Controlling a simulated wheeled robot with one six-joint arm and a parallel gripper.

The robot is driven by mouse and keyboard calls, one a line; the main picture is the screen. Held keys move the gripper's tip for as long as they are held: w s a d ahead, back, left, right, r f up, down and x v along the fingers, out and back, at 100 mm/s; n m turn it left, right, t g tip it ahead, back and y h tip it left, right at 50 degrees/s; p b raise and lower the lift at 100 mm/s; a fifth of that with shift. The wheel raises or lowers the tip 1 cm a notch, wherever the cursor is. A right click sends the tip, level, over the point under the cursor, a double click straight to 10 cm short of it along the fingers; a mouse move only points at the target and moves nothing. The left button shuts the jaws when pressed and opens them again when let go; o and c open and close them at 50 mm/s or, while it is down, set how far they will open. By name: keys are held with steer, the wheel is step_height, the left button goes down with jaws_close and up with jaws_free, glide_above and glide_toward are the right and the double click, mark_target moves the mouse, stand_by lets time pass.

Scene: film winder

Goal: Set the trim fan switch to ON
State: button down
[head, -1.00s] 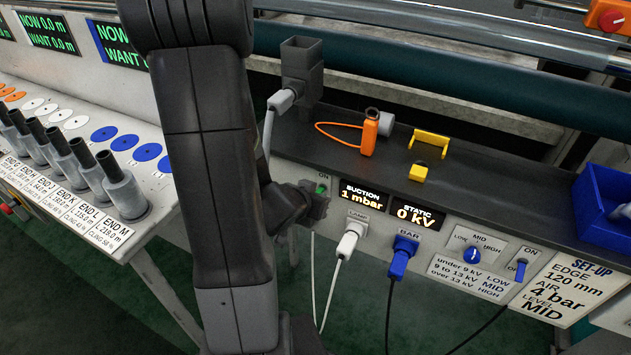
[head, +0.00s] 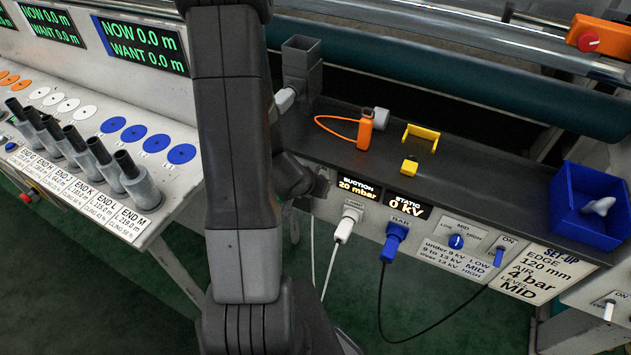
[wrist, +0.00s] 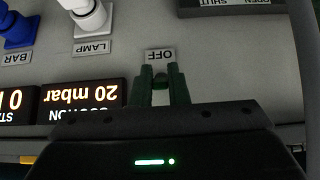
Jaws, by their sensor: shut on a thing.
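The gripper body hides the ON side, so the lever's exact tilt is hard to see. In the head view my arm hides the switch. The suction display (head: 359,189) reads 20 mbar.
A white lamp plug (head: 348,222) and a blue bar plug (head: 394,240) with hanging cables are beside the switch. The static display (head: 406,206) reads 0 kV. A blue switch (head: 499,256) and a blue bin (head: 590,205) are farther right.

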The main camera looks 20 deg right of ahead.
steer(key=c, duration=1.4)
jaws_free()
steer(key=p+v, duration=0.6)
steer(key=v, duration=0.7)
steer(key=shift+a+r+p, duration=0.3)
steer(key=shift+p, duration=0.05)
steer(key=shift+s, duration=0.1)
